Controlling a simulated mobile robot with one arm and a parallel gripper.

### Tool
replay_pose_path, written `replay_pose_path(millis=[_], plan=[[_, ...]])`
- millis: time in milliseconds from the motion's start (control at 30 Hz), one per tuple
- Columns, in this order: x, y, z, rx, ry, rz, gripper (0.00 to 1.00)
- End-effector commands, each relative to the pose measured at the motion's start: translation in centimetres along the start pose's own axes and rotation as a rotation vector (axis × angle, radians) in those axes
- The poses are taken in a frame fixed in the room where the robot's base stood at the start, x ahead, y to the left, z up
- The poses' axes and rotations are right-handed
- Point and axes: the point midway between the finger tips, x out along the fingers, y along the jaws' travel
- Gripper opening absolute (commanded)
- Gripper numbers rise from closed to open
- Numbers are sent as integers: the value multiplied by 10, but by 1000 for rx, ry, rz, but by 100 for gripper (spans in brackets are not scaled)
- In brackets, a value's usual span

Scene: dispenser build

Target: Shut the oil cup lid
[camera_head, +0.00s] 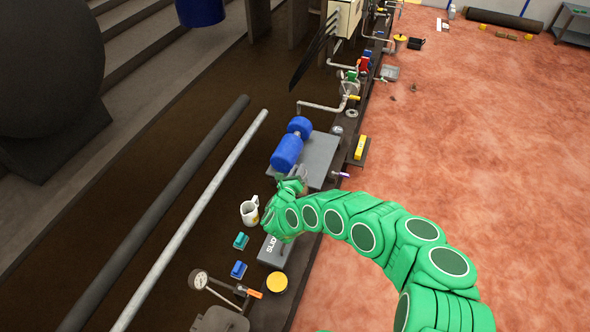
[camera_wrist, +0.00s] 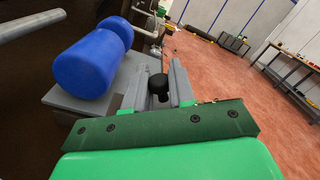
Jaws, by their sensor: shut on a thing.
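My gripper (camera_head: 296,182) is beside the near end of the grey base under a blue motor-like body (camera_head: 287,152). In the wrist view, the two grey fingers of my gripper (camera_wrist: 160,82) stand on either side of a dark round knob (camera_wrist: 158,84) and are shut on it. Whether this knob belongs to the oil cup lid cannot be told. The part below the knob is hidden by the fingers and the green palm. The lid's hinge and the cup's rim cannot be made out, and my green arm covers part of the bench edge in the head view.
A white mug (camera_head: 250,211) stands left of my gripper. A grey box (camera_head: 272,252) marked with letters, teal (camera_head: 241,240) and blue (camera_head: 239,269) blocks, and a yellow round lid (camera_head: 277,282) lie nearer. Long pipes (camera_head: 190,220) run along the left.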

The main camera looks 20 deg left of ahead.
Motion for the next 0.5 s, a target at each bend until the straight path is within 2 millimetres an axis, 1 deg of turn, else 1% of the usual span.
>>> replay_pose_path(millis=[200,500], plan=[[0,-3,-12,199,2,2,0],[-1,-4,-24,426,2,4,0]])
